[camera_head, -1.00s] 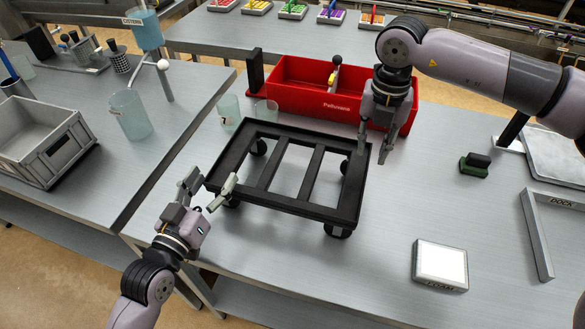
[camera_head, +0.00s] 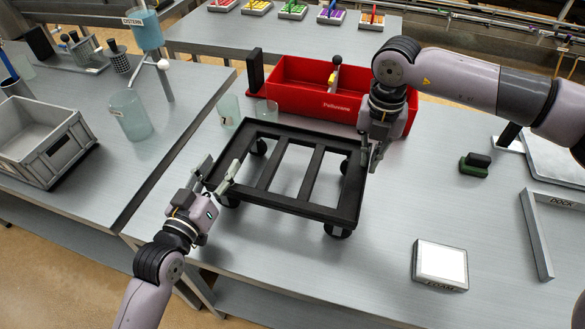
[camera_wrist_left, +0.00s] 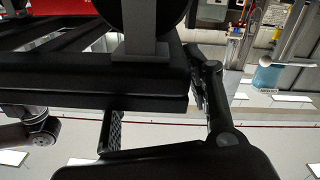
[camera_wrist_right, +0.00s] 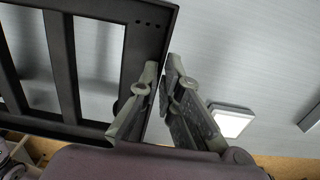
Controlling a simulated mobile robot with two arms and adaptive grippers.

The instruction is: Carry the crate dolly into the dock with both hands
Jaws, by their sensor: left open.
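The black crate dolly (camera_head: 290,205), an open barred frame on casters, stands on the grey table. My left gripper (camera_head: 217,172) is open at its left end, with the fingers by the corner rail; the left wrist view shows the rail (camera_wrist_left: 90,85) close to the fingers (camera_wrist_left: 160,110). My right gripper (camera_head: 372,158) is at the right end rail, fingers close together. In the right wrist view the fingertips (camera_wrist_right: 162,68) are at the rail's outer edge (camera_wrist_right: 150,30); whether they clamp it is unclear. The dock (camera_head: 535,232), a grey angled border labelled DOCK, lies at the right.
A red bin (camera_head: 300,98) stands close behind the dolly. Two clear cups (camera_head: 229,110) are near its back left. A white-topped block (camera_head: 440,264) and a green-based block (camera_head: 475,163) lie between dolly and dock. A grey crate (camera_head: 45,150) sits on the left table.

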